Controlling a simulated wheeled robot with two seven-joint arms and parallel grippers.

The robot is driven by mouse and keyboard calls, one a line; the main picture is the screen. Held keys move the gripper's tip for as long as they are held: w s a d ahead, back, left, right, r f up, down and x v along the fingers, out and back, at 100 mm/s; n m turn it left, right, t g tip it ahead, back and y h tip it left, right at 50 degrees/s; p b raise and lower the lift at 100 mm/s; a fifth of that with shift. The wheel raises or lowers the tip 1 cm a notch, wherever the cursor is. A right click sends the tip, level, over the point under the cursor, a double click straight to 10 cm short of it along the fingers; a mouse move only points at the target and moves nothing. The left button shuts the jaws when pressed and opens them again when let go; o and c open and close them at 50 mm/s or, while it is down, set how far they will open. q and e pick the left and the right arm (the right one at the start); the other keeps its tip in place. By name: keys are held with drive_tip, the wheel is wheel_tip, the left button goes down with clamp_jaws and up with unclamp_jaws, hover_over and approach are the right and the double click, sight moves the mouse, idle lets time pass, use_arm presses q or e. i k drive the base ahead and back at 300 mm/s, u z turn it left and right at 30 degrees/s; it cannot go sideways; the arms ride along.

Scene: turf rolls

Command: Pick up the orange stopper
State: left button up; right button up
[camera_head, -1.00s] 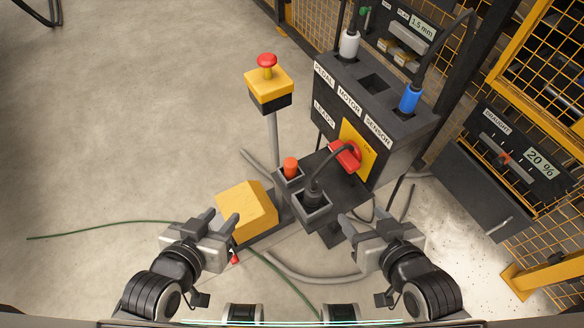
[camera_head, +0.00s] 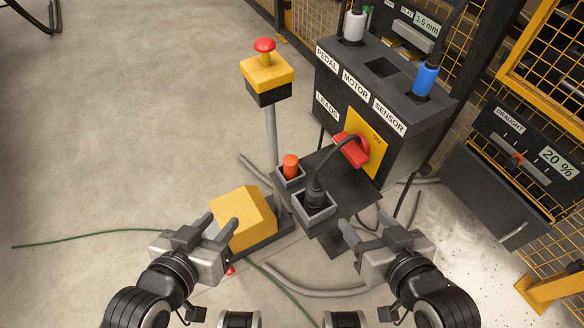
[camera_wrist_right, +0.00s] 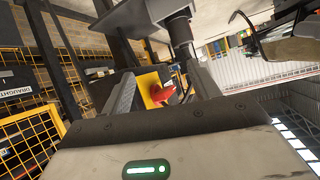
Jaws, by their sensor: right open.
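The orange stopper (camera_head: 291,165) stands upright in a small grey square socket (camera_head: 289,179) on the dark shelf in front of the leads box. My left gripper (camera_head: 221,220) is open and empty, below and left of the stopper, in front of the yellow pedal housing. My right gripper (camera_head: 358,226) is open and empty, below and right of the stopper, clear of the shelf. In the right wrist view my right gripper's fingers (camera_wrist_right: 160,85) stand apart, with the red switch (camera_wrist_right: 163,93) showing between them. I cannot make out the stopper there.
A black plug with a cable (camera_head: 314,194) sits in the socket beside the stopper. A red rotary switch (camera_head: 350,150) is behind it. A post with a red mushroom button (camera_head: 264,45) stands left. The yellow pedal housing (camera_head: 245,215) is low left. Open floor lies left.

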sight(290, 162)
drive_tip(key=z, duration=1.75)
drive_tip(key=k, duration=0.9)
drive_tip(key=u, duration=2)
drive_tip(key=i, duration=0.5)
